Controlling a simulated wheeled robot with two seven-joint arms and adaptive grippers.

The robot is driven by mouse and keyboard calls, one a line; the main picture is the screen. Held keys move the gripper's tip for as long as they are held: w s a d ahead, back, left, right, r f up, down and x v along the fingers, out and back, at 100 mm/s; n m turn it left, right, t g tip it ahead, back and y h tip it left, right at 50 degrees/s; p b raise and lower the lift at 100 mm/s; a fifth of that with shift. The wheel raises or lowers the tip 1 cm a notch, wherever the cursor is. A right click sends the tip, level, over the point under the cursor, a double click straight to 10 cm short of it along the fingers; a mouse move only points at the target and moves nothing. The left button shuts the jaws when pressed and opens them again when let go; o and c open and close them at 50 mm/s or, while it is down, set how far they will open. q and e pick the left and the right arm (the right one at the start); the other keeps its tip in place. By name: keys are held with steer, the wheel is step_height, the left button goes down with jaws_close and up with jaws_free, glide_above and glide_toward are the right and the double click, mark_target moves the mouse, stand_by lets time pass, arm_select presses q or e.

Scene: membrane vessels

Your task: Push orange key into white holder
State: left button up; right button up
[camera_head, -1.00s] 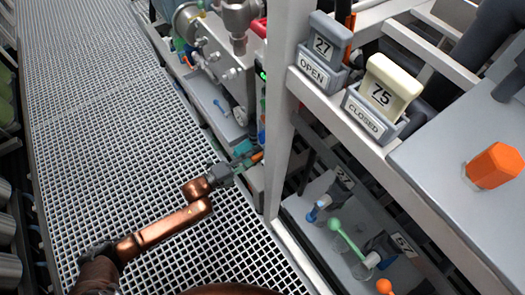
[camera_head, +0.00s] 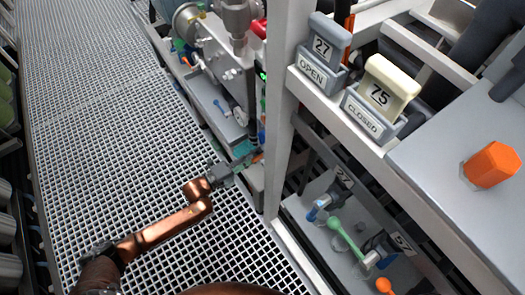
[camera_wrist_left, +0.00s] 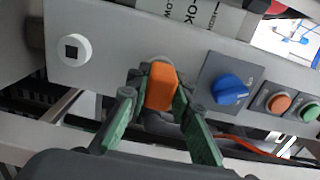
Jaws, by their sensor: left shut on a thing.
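The orange key (camera_wrist_left: 162,87) is between the green fingers of my left gripper (camera_wrist_left: 160,100) in the left wrist view. The gripper is shut on it. Behind the key, a pale round fitting partly shows at the panel; whether the key touches it is hidden. A white round holder (camera_wrist_left: 74,50) with a black square hole sits on the grey panel, left of the key and apart from it. In the head view, my left gripper (camera_head: 245,161) reaches to the equipment beside the white post. My right gripper is not in view.
On the panel (camera_wrist_left: 115,50), a blue knob (camera_wrist_left: 230,89) and orange (camera_wrist_left: 279,102) and green (camera_wrist_left: 309,111) buttons lie right of the key. In the head view, a white post (camera_head: 283,110) stands close right of the gripper. The grated walkway (camera_head: 110,120) is clear.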

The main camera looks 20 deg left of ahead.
arm_select(q)
jaws_close()
steer(key=shift+s+a, duration=0.1)
steer(key=shift+p+v, duration=0.95)
steer(key=shift+v, duration=1.95)
